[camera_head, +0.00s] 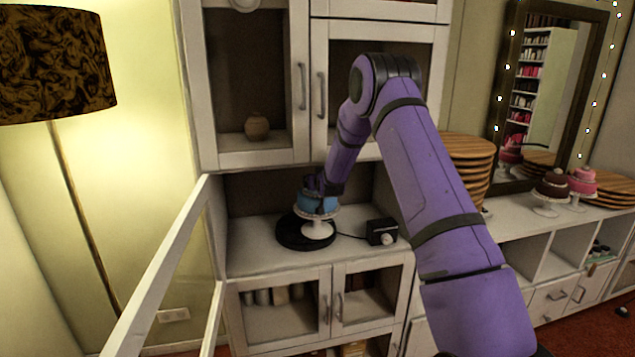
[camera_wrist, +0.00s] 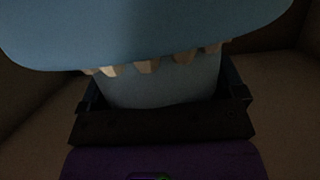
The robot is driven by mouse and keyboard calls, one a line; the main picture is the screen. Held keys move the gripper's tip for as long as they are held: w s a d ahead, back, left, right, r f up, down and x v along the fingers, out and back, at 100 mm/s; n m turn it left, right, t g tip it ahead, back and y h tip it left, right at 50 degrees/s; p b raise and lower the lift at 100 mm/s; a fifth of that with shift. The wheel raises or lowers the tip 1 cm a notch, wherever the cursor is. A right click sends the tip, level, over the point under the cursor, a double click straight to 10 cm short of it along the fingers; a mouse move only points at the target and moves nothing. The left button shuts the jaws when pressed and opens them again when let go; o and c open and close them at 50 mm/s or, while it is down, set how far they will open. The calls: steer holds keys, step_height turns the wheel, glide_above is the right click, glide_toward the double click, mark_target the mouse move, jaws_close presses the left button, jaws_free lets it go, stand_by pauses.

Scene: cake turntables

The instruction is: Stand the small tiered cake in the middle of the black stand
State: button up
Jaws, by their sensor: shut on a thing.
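The small blue cake (camera_head: 318,203) is on a white pedestal (camera_head: 318,231) and looks upright in the head view. My gripper (camera_head: 315,186) is at its top and shut on it. The black stand (camera_head: 293,238) is a low round disc on the cabinet shelf. The pedestal foot shows over the disc, right of its middle; I cannot tell whether they touch. In the wrist view the blue cake (camera_wrist: 150,35) fills the top, with pale trim along an edge, and its narrower part sits between my gripper's fingers (camera_wrist: 163,95).
Cabinet walls and upper doors enclose the shelf. An open glass door (camera_head: 165,275) stands at left. Other cakes (camera_head: 552,187) and stacked wooden boards (camera_head: 470,150) are at right.

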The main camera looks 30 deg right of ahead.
steer(key=shift+f, duration=0.1)
stand_by(0.3)
steer(key=o, duration=1.7)
steer(key=shift+f, duration=0.15)
steer(key=v, duration=1.2)
steer(key=shift+a, duration=0.1)
